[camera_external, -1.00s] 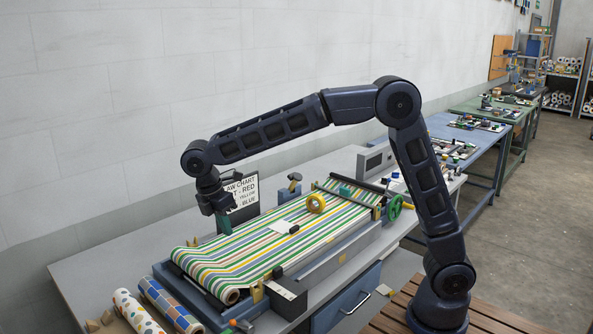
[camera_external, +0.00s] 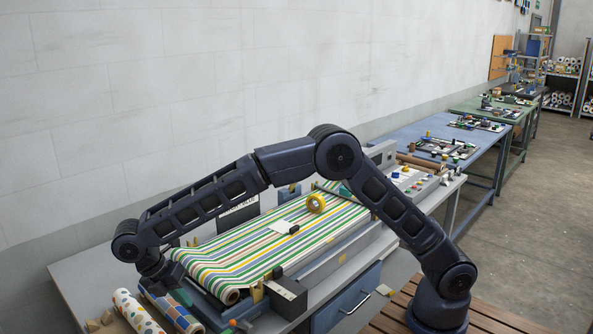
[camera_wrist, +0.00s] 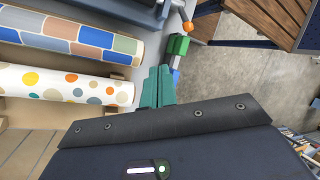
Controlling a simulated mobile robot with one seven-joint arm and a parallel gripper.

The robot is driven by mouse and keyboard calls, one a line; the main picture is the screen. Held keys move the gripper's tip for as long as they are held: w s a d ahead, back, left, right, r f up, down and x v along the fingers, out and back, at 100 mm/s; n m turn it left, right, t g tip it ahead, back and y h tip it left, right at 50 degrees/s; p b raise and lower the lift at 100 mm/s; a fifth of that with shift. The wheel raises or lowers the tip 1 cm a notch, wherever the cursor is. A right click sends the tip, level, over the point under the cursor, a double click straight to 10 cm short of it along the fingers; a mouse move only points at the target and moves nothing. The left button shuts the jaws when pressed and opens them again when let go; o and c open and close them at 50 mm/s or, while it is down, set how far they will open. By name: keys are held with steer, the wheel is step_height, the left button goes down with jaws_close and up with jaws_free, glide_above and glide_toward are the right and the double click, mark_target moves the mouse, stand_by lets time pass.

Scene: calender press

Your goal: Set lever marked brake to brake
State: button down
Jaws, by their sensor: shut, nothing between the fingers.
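My gripper (camera_external: 182,297) is low over the near left end of the bench. Its teal fingers are together and empty in the wrist view (camera_wrist: 158,85). A short lever with an orange tip (camera_wrist: 187,26) is ahead of the fingers and apart from them; its orange tip (camera_external: 233,322) also shows at the bench's front edge in the external view. A green block (camera_wrist: 178,44) with blue below it lies just beyond the fingertips. I cannot read a brake marking in any view, so I cannot tell which part is the brake lever.
Patterned rolls, spotted (camera_wrist: 60,84) and tiled (camera_wrist: 70,32), lie beside the gripper. A black box (camera_external: 290,295) stands at the bed's front corner. Floor (camera_wrist: 235,75) is open at right.

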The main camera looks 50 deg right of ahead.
steer(key=s+d+f, duration=0.4)
steer(key=d+f, duration=0.2)
steer(key=f, duration=0.2)
steer(key=shift+s+d, duration=0.4)
stand_by(0.7)
steer(key=d+r+n+y, duration=0.1)
steer(key=d+r+y, duration=0.1)
steer(key=d+y, duration=0.8)
steer(key=shift+d+r, duration=0.15)
steer(key=shift+d, duration=0.9)
stand_by(0.6)
steer(key=shift+r, duration=0.2)
